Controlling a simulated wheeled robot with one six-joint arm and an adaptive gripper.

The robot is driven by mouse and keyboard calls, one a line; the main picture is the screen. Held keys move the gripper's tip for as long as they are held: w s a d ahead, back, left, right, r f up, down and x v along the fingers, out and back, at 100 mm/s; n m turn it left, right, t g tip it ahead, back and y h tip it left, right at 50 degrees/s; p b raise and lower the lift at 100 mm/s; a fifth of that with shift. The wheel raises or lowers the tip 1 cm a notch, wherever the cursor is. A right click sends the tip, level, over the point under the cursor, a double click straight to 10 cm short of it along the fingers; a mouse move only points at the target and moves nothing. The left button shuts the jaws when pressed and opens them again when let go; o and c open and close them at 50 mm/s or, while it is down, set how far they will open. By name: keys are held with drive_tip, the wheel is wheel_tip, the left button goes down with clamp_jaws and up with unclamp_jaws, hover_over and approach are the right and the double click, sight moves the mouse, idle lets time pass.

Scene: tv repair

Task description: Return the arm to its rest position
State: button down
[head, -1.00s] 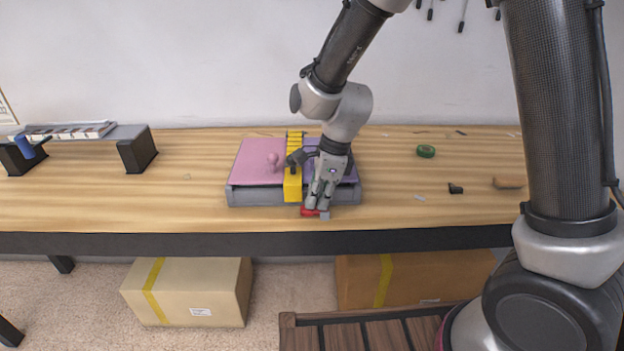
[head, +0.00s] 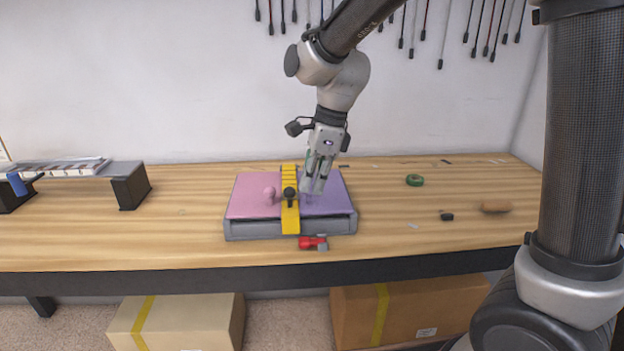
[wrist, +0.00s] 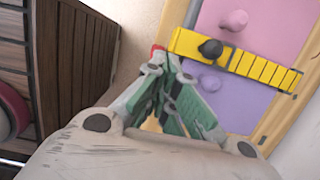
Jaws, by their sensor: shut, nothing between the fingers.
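My gripper (head: 314,187) is shut and empty, pointing down above the purple panel (head: 334,199) on the right side of the grey case (head: 262,231) in the head view. In the wrist view the shut fingers (wrist: 165,88) show in the middle, with the purple panel behind them. My arm reaches in from the upper right of the head view, bent above the bench.
The case also has a pink panel (head: 246,198) with a knob and a yellow strap (head: 291,220). A red-and-grey tool (head: 313,243) lies in front of it. A green tape roll (head: 415,180) and black piece (head: 447,217) lie right. Tools hang on the wall.

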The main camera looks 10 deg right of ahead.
drive_tip(key=s+d+r+n+t+h, duration=0.1)
drive_tip(key=s+d+r+n, duration=0.1)
drive_tip(key=s+d+n, duration=0.4)
drive_tip(key=s+d+r+n+t+h, duration=0.1)
drive_tip(key=s+d+r+n, duration=0.2)
drive_tip(key=d, duration=1)
drive_tip(key=s+d+r+n+t, duration=0.2)
drive_tip(key=s+d+r+n, duration=0.1)
drive_tip(key=s+d+n, duration=0.6)
drive_tip(key=shift+s+d+h, duration=0.3)
drive_tip(key=shift+s+h, duration=0.1)
drive_tip(key=shift+s, duration=0.05)
drive_tip(key=shift+r, duration=0.1)
